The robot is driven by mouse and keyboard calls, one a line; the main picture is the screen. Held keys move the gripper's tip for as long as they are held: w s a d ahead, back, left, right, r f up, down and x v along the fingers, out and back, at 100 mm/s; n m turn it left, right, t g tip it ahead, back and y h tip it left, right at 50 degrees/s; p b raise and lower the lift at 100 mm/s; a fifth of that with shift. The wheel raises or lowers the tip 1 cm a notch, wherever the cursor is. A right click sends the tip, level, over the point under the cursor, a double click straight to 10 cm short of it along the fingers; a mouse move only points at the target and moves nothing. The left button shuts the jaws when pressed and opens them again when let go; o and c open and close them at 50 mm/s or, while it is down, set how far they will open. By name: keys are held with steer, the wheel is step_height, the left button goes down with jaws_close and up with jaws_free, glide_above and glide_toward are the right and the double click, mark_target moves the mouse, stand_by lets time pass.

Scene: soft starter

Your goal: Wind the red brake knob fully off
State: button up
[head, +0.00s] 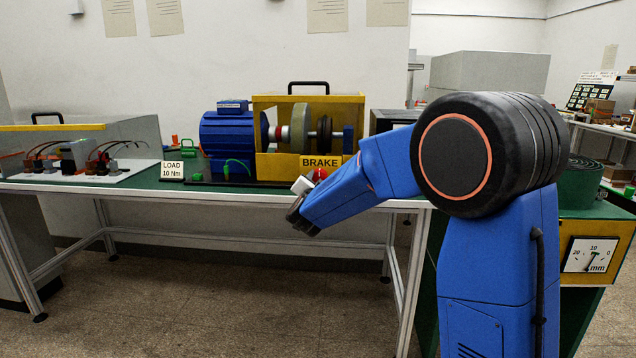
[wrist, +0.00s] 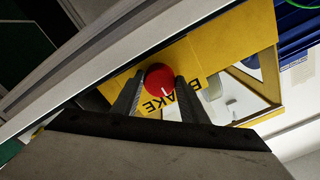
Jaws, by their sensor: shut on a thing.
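The red brake knob (wrist: 160,79) sits on the front of the yellow brake housing, over the BRAKE label (wrist: 168,101). It has a small white mark on its face. My gripper (wrist: 155,88) is shut on the knob, one finger on each side. In the head view the knob (head: 319,174) shows as a small red spot just beyond my wrist, below the BRAKE sign (head: 321,162). My arm hides part of the housing's right side there.
The bench (head: 200,190) has a light metal front edge that runs close to my gripper in the wrist view. A blue motor (head: 228,135) stands left of the yellow housing (head: 262,165). A LOAD 10 Nm card (head: 172,170) stands further left. A dial (head: 590,255) is at right.

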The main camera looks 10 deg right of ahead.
steer(key=shift+f, duration=0.2)
steer(key=o, duration=1)
steer(key=shift+r, duration=0.1)
steer(key=shift+o, duration=0.2)
steer(key=shift+s, duration=0.1)
steer(key=v, duration=1.7)
steer(key=shift+s, duration=0.1)
steer(key=shift+r, duration=0.1)
